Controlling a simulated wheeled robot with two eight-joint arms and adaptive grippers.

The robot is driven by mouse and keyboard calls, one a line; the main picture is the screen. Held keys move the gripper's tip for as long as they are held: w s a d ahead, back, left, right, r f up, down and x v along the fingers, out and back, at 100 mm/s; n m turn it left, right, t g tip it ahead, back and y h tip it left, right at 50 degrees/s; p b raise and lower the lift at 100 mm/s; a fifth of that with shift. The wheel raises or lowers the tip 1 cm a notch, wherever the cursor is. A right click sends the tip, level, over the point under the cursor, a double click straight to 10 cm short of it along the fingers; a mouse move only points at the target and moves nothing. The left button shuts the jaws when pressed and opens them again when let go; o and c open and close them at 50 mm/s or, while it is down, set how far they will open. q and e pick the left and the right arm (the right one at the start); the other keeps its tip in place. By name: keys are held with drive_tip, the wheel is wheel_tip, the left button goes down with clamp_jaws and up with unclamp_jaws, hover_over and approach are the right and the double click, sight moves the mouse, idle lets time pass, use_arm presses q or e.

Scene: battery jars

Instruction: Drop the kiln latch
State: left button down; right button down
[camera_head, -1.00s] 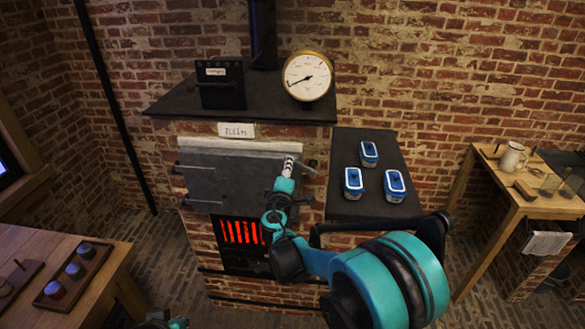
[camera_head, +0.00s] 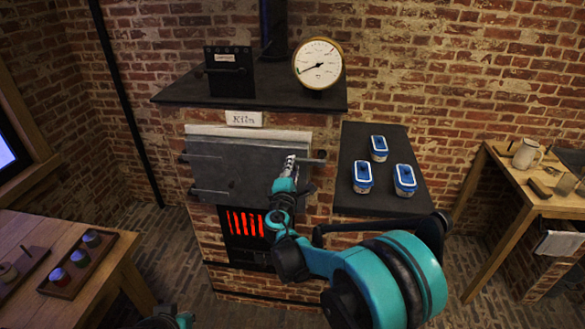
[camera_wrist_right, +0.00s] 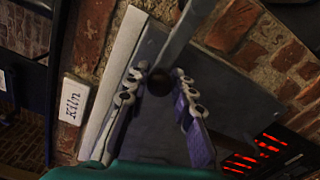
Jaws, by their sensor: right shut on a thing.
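The kiln (camera_head: 200,220) stands in the middle of the head view, with a grey door (camera_head: 225,172) across its upper front. The latch (camera_head: 316,157) is a grey bar at the door's right side. It runs from the right-hand pivot into my right gripper and lies roughly level in the head view. My right gripper (camera_head: 289,160) is shut on the latch's end in front of the door. In the wrist view the bar (camera_wrist_right: 180,38) goes up from a dark round end between the fingers. Only a bit of my left arm shows at the bottom edge; its gripper is out of view.
A dark shelf (camera_head: 350,198) right of the kiln holds several blue-lidded jars (camera_head: 405,180). A gauge (camera_head: 318,63) and a black box (camera_head: 229,72) stand on the kiln top. Red bars (camera_head: 245,223) glow below the door. Wooden tables (camera_head: 70,240) stand left and right.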

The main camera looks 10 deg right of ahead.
drive_tip(key=shift+f, duration=0.1)
drive_tip(key=c, duration=1.3)
unclamp_jaws()
drive_tip(key=shift+o, duration=0.2)
drive_tip(key=shift+s, duration=0.1)
drive_tip(key=v, duration=1.2)
